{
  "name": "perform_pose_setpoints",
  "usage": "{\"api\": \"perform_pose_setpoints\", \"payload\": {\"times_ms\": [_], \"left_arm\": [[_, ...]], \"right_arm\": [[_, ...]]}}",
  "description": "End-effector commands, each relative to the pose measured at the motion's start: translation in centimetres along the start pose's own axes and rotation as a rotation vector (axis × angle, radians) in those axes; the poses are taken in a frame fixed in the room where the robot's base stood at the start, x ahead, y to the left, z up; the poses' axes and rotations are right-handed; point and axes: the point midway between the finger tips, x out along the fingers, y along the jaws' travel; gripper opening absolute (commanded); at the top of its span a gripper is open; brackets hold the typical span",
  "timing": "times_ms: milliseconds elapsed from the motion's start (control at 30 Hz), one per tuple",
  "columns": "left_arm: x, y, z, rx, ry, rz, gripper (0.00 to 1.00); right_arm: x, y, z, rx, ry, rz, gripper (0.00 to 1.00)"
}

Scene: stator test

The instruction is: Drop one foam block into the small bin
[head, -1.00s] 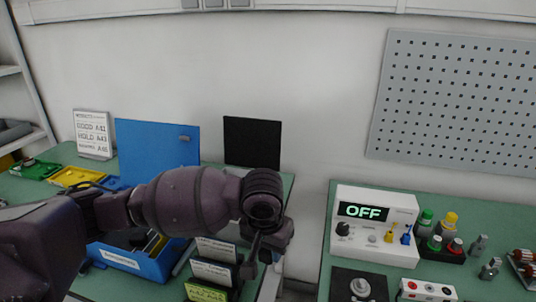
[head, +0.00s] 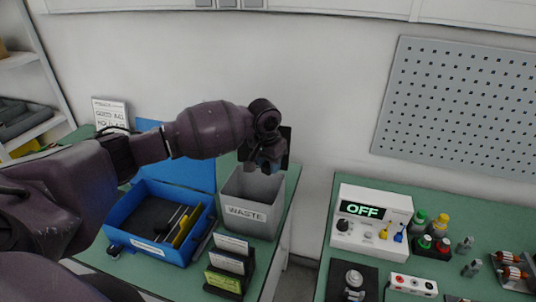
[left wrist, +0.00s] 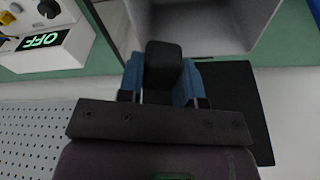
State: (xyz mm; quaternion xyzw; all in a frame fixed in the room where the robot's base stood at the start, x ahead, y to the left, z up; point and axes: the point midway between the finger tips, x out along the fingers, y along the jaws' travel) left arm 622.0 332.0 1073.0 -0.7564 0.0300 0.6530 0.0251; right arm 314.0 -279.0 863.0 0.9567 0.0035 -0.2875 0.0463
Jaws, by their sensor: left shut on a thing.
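The small grey bin (head: 252,227), labelled WASTE, stands upright at the right end of the left bench. My left gripper (head: 266,166) is over the bin's far rim. In the left wrist view, its blue fingers (left wrist: 162,88) are shut on a dark foam block (left wrist: 163,60). The bin's pale open inside (left wrist: 200,22) shows just beyond the block in that view. The block is hard to make out in the head view. My right gripper is not in view.
A blue open case (head: 150,248) with a dark insert and tools lies left of the bin. A card rack (head: 231,268) stands in front. A black panel (left wrist: 243,105) is behind the bin. A tester reading OFF (head: 370,221) stands on the right bench.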

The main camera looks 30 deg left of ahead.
Motion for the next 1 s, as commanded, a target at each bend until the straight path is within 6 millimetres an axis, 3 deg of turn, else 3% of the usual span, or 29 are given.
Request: {"api": "perform_pose_setpoints", "payload": {"times_ms": [233,567,800,1000], "left_arm": [[0.6,-1.0,-0.6,0.106,0.003,0.016,0.11],[1.4,-1.0,-0.5,0.12,0.003,0.018,0.11],[3.0,-0.9,-0.2,0.121,0.001,0.018,0.11],[4.9,-1.0,0.0,0.12,0.004,0.017,0.11]], "right_arm": [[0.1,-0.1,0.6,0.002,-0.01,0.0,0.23],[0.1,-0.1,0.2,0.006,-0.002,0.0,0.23],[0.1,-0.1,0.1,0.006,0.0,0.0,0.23],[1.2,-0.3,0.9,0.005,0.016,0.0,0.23]]}}
